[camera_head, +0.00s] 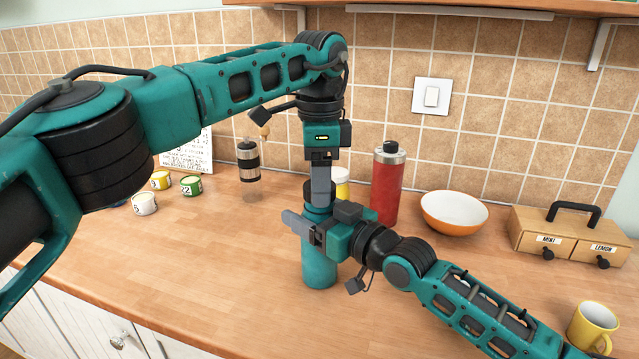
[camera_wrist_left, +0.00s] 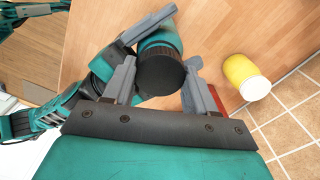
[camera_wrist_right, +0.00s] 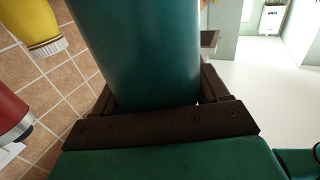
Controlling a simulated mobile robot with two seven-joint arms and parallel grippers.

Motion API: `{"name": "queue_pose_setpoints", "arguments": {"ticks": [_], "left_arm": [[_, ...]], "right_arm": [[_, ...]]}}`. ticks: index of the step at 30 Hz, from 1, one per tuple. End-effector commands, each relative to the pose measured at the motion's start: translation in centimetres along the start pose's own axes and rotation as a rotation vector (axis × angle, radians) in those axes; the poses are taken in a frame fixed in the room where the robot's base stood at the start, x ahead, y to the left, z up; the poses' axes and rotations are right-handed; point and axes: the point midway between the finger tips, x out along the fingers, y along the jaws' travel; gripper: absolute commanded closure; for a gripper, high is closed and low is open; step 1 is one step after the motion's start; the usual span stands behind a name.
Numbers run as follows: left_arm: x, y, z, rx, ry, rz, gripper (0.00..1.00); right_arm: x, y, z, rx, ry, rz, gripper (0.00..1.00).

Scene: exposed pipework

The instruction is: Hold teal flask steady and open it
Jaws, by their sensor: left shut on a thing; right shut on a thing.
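The teal flask (camera_head: 319,265) stands upright on the wooden counter, with its upper part partly hidden behind my grippers. Its dark round cap (camera_wrist_left: 160,73) shows from above in the left wrist view. My left gripper (camera_head: 320,186) comes down from above and is shut on the cap, one finger on each side. My right gripper (camera_head: 312,228) comes in from the right and is shut on the flask's body below the cap. In the right wrist view the flask's teal body (camera_wrist_right: 140,50) fills the space between the fingers.
A red flask (camera_head: 387,188) and a yellow container (camera_head: 342,188) stand close behind. An orange bowl (camera_head: 454,212), a drawer box (camera_head: 566,236) and a yellow mug (camera_head: 592,327) are to the right. A grinder (camera_head: 249,165) and several small tins (camera_head: 191,185) are left. The front counter is clear.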

Motion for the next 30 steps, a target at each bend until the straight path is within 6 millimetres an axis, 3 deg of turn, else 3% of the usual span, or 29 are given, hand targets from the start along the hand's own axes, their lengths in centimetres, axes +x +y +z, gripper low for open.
{"name": "queue_pose_setpoints", "arguments": {"ticks": [20, 30], "left_arm": [[-1.3, 0.0, 0.0, 0.001, 0.001, 0.0, 0.8], [-4.9, 0.0, -0.1, -0.001, 0.001, -0.001, 0.8]], "right_arm": [[0.0, 0.0, 0.1, -0.001, -0.003, 0.0, 1.0], [0.0, 0.0, 0.1, -0.001, -0.003, 0.0, 1.0]]}}
